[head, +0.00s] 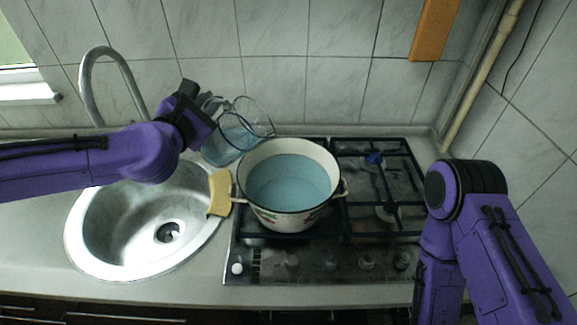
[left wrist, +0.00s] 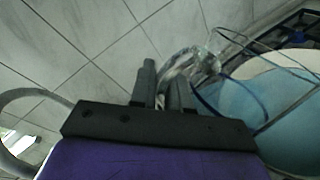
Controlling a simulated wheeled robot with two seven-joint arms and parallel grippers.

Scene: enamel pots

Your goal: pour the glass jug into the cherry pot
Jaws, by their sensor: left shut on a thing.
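The glass jug (head: 228,140) is clear with a blue rim and holds bluish liquid. It is tilted to the right, its mouth beside the upper left rim of the cherry pot (head: 272,213). The pot is white enamel with a dark rim and red fruit decoration, standing upright on the stove with light blue liquid inside. My left gripper (head: 208,104) is shut on the jug's handle; the jug also shows in the left wrist view (left wrist: 226,92). I cannot tell whether a stream runs between jug and pot. My right arm is at the right; its gripper is not in view.
A round steel sink (head: 105,245) with a curved faucet (head: 92,75) lies to the left. A yellow sponge-like piece (head: 219,194) is between sink and pot. The gas stove (head: 385,215) has free burners right of the pot. A tiled wall stands behind.

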